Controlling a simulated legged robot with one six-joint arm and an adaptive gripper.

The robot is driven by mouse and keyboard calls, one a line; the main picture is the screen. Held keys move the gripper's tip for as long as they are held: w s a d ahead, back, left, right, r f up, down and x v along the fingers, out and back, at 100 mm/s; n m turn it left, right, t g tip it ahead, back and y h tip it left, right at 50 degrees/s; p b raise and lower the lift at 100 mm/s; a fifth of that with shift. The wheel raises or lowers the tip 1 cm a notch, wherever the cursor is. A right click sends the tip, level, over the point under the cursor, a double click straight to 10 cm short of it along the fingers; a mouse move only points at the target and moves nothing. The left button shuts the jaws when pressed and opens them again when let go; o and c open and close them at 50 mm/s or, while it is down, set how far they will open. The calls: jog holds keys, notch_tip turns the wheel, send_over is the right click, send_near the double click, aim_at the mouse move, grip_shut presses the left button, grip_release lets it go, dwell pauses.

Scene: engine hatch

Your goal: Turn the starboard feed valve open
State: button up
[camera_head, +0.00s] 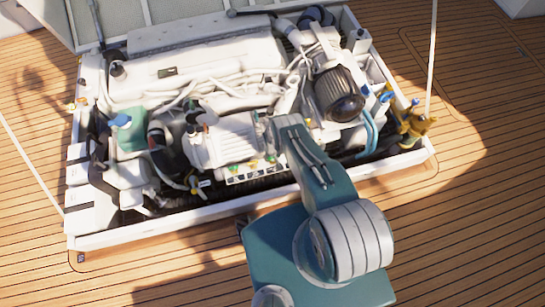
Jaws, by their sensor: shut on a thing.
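My arm (318,180) reaches from the bottom of the head view up over the front middle of the engine hatch. My gripper is hidden beyond the far end of the arm, so its fingers and what they touch do not show. A brass-yellow valve-like fitting (416,124) with a small blue part stands at the hatch's right edge, apart from the visible arm. Another small fitting with a yellow part (201,184) is at the front, left of the arm. I cannot tell which fitting is the starboard feed valve or how its handle is turned.
A white hatch frame (180,224) surrounds the engine (205,60). Hoses, a dark round filter (338,94) and a green tank (128,132) crowd the opening. Several coloured caps line a front panel (248,172). The wooden deck (470,215) at right is clear.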

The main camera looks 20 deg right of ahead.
jog(key=n, duration=0.6)
jog(key=shift+s+f+n, duration=0.1)
jog(key=shift+n, duration=0.3)
jog(key=n, duration=0.6)
jog(key=shift+d, duration=0.1)
